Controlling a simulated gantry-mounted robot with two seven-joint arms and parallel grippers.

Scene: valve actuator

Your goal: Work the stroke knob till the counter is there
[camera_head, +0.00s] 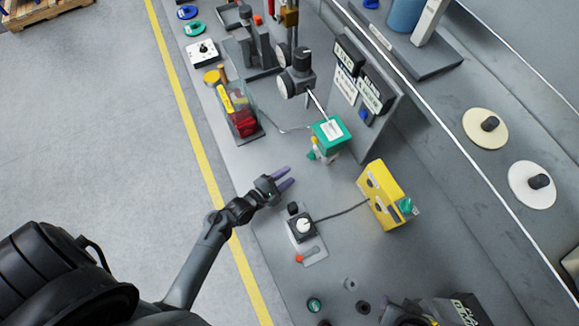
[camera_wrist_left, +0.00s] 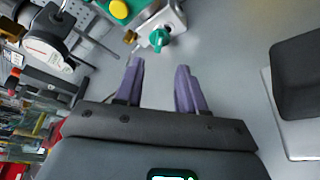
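My left gripper (camera_head: 287,180) is open and empty above the bench, left of a small dark box with a white knob (camera_head: 304,226). Its two purple fingers are spread apart in the left wrist view (camera_wrist_left: 160,88). Ahead of them is a pale fitting with a green knob (camera_wrist_left: 158,38), apart from the fingers. In the head view, a green box (camera_head: 332,131) stands above this fitting. A yellow box (camera_head: 382,194) has a green knob (camera_head: 406,206). Which knob is the stroke knob is unclear. A grey panel holds dark displays (camera_head: 348,55); their readings are too small to read.
A dial gauge (camera_head: 297,80) on a rod is beyond the green box. A clear case with red and yellow contents (camera_head: 238,110) sits at the bench's left edge. A cable joins the white-knob box and the yellow box. Bare bench lies around the gripper.

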